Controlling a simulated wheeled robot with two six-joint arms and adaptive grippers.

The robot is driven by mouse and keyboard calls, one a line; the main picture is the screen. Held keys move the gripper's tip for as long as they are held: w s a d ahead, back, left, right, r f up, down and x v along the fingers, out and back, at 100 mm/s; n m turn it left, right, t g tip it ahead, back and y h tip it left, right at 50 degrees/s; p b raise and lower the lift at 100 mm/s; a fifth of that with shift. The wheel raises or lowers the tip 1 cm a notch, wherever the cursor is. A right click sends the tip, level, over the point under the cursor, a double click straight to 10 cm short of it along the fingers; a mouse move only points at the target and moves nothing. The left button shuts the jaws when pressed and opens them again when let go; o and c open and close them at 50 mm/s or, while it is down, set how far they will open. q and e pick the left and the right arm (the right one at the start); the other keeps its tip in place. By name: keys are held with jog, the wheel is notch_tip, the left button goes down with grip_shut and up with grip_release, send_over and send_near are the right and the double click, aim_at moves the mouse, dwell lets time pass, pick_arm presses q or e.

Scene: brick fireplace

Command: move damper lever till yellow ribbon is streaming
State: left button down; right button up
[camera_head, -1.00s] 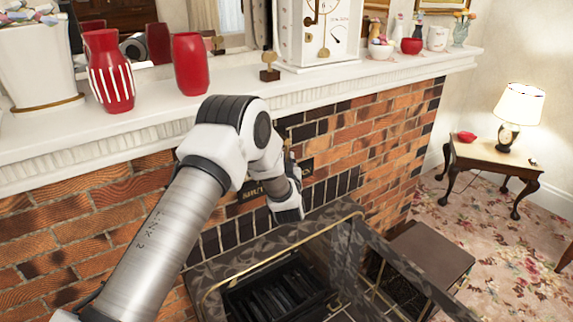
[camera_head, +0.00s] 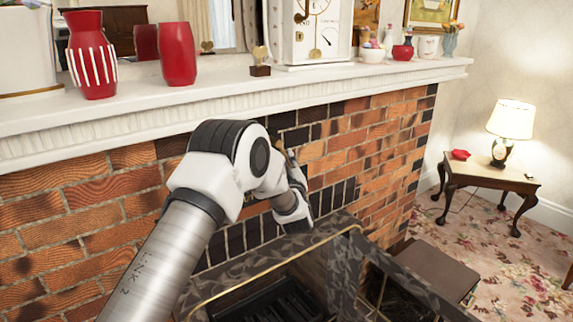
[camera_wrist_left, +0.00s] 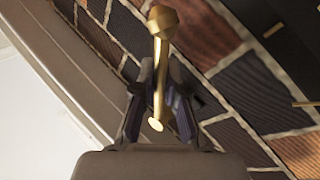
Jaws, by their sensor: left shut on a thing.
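A brass lever (camera_wrist_left: 159,60) with a faceted knob shows in the left wrist view, standing out in front of dark and red bricks. My left gripper (camera_wrist_left: 161,78) has its two dark fingers closed on either side of its shaft. In the head view my left arm reaches to the brick front just above the firebox, and its wrist hides most of the gripper and the lever. No yellow ribbon shows in either view. My right gripper is not in view.
The white mantel shelf (camera_head: 120,114) overhangs the bricks, with red vases (camera_head: 177,54) and a white clock (camera_head: 322,35) on it. A dark stone surround with gold trim (camera_head: 345,262) stands below my wrist. A side table with a lamp (camera_head: 510,120) is at right.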

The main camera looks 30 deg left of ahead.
pick_arm(q)
jog(key=c, duration=1.2)
grip_release()
jog(key=shift+s, duration=0.1)
jog(key=v, duration=1.1)
jog(key=shift+s+d, duration=0.3)
jog(key=shift+f, duration=0.1)
